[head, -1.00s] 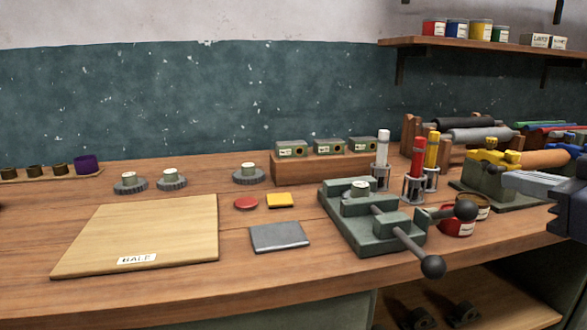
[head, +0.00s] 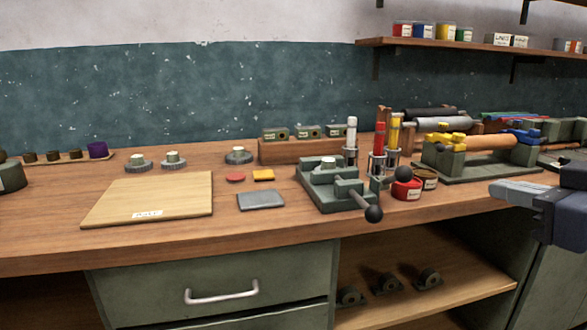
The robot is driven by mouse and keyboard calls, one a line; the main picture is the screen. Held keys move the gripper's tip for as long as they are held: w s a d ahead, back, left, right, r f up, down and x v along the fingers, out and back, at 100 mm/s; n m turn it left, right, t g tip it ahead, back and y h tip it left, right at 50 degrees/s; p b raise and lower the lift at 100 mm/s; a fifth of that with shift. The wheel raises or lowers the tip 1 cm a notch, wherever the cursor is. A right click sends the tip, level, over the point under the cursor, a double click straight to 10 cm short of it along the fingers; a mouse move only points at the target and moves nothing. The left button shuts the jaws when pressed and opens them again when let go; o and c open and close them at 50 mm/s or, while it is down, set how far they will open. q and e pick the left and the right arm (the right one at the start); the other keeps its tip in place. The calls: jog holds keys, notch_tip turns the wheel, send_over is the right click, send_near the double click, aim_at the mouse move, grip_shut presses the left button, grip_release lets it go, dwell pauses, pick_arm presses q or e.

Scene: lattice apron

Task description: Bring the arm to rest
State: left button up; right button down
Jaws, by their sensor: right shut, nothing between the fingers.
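My right gripper (head: 516,193) comes in from the right edge in the head view. Its fingers are shut with nothing between them. It is in front of the bench's right part, apart from the things on it. My left gripper is not in view. The wooden workbench (head: 240,225) runs across the view.
A green vise (head: 318,190) with a dark-knobbed handle stands near the front edge. A wooden board (head: 150,198) lies at left. Below are a drawer (head: 210,278) and an open shelf (head: 440,268).

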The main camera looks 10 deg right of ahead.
jog(key=s+a+f+m+g, duration=0.2)
jog(key=a+f+g, duration=0.15)
jog(key=f, duration=0.75)
jog(key=s+a+f+m+g+y, duration=0.1)
jog(key=s+a+f+g, duration=0.3)
jog(key=f, duration=0.8)
jog(key=s+a+f+m+g, duration=0.15)
jog(key=a+f, duration=0.35)
jog(key=f, duration=0.6)
notch_tip(320, 180, up, 27)
jog(key=g+p, duration=0.1)
jog(key=p, duration=2.6)
jog(key=shift+s+a+p, duration=0.2)
jog(key=shift+p, duration=0.1)
jog(key=shift+f+m, duration=0.1)
jog(key=shift+m, duration=0.15)
